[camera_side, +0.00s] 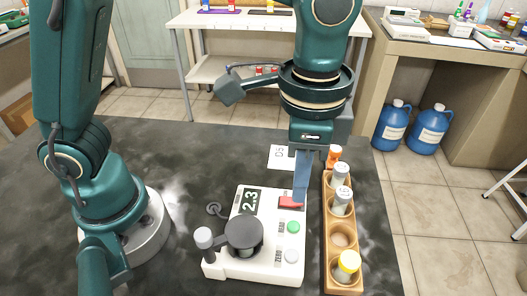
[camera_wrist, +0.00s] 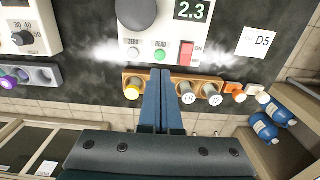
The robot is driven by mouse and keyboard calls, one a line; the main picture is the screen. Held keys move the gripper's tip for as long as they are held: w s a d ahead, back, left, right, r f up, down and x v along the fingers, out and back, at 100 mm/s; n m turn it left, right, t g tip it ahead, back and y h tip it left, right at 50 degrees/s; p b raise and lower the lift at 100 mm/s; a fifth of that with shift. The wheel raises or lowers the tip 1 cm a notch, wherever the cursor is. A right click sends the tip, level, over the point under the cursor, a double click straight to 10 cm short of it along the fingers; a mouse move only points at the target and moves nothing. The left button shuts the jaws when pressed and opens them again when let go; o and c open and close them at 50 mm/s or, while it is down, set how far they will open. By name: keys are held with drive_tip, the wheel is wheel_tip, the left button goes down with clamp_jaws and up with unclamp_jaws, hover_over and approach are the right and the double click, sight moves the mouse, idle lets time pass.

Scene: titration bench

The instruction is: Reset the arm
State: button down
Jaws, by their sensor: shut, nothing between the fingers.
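My gripper (camera_side: 299,203) points down with its two blue fingers pressed together and nothing between them. In the side view its tips overlap the right edge of the red switch (camera_side: 288,202) on the white meter (camera_side: 225,266). In the wrist view the shut fingers (camera_wrist: 161,72) end over the wooden rack, clear of the red switch (camera_wrist: 186,52). The side view does not show how high the tips are. The meter's display (camera_side: 250,201) reads 2.3. Its green button (camera_side: 293,227), white button (camera_side: 291,256) and dark round lid (camera_side: 243,232) are in view.
One hole (camera_side: 341,240) is empty. A D5 card (camera_side: 281,157) lies behind. Blue jugs (camera_side: 392,125) stand on the floor.

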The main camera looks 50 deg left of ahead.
drive_tip(key=a+r+n+t, duration=0.35)
drive_tip(key=a+r, duration=0.25)
drive_tip(key=a, duration=0.3)
drive_tip(key=s+a+f+n+t, duration=0.2)
drive_tip(key=s+a+f+n, duration=0.1)
drive_tip(key=s+a+n, duration=0.2)
drive_tip(key=shift+s+a, duration=0.35)
drive_tip(key=shift+s, duration=0.25)
